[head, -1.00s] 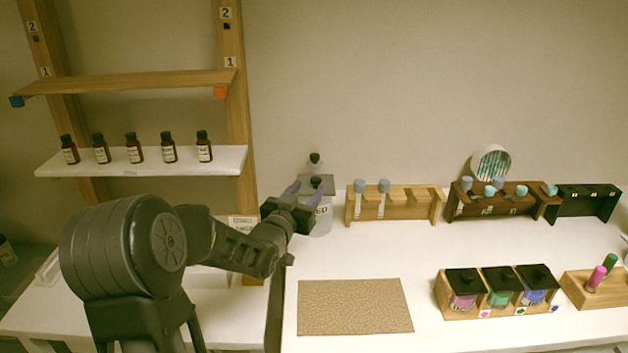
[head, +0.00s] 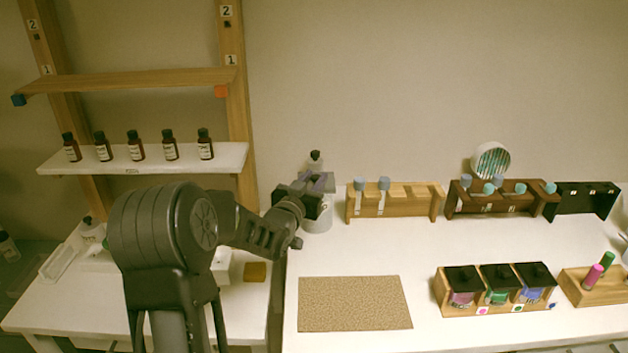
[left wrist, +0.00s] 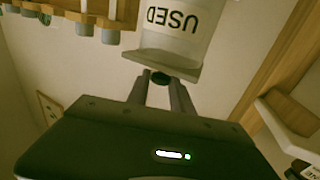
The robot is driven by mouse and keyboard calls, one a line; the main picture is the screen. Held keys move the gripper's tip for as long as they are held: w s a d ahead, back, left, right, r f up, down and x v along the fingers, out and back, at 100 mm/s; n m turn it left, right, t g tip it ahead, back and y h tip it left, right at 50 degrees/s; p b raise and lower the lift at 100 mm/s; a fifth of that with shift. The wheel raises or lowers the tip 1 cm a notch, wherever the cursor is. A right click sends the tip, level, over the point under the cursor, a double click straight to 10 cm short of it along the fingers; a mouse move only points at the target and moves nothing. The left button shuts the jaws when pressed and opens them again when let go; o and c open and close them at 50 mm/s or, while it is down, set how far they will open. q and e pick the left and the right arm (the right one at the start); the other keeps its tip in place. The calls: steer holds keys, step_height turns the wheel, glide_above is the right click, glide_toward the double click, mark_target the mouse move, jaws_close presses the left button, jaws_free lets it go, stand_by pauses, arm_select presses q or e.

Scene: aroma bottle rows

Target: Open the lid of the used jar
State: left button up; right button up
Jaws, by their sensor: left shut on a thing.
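The used jar (left wrist: 172,28) is a pale translucent jar with dark USED lettering, upside down in the left wrist view. In the head view the jar (head: 318,222) stands at the back left of the white table, partly behind my gripper. Its flat grey lid (left wrist: 158,62) lies across the jar's mouth and looks slightly tilted; I cannot tell whether there is a gap. My left gripper (left wrist: 160,80) is shut on the dark knob of the lid. In the head view the left gripper (head: 314,186) is over the jar and hides its label. My right gripper is not in view.
Wooden racks (head: 395,200) with capped tubes line the back. A brown mat (head: 354,303) lies in front, and a holder with black-lidded jars (head: 497,290) is right of it. A shelf (head: 143,159) with brown bottles is left.

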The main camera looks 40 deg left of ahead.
arm_select(q)
jaws_close()
stand_by(0.8)
